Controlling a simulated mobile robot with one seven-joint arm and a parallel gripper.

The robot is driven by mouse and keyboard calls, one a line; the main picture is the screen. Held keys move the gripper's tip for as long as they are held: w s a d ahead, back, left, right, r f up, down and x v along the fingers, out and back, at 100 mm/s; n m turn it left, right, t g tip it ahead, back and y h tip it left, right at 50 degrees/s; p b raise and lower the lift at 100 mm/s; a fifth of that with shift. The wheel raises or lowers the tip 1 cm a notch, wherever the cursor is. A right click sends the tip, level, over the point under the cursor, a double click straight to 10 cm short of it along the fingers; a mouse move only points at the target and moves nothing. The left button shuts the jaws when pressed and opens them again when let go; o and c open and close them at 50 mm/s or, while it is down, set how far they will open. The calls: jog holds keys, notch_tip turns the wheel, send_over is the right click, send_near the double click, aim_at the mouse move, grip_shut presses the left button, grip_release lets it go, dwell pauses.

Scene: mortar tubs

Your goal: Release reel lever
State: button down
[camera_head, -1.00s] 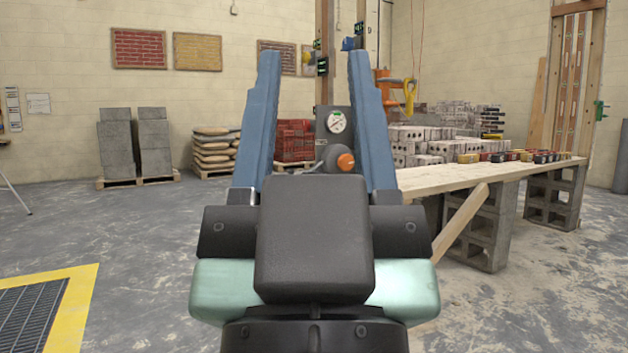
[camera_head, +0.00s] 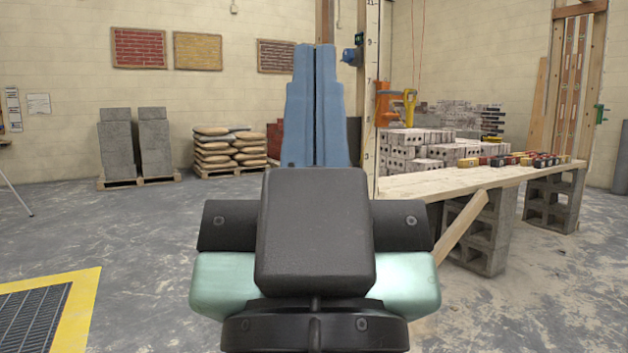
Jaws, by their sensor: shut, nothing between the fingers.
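My gripper (camera_head: 315,60) stands upright in the middle of the view. Its two blue stepped fingers are together, with only a thin dark seam between them, and nothing shows between them.
A tall marked post (camera_head: 371,100) rises just right of my fingers. Stacked bags (camera_head: 213,148) and grey blocks (camera_head: 155,148) stand at the back left.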

notch_tip(320, 180, up, 13)
jog(key=p, duration=1)
jog(key=shift+p, duration=0.4)
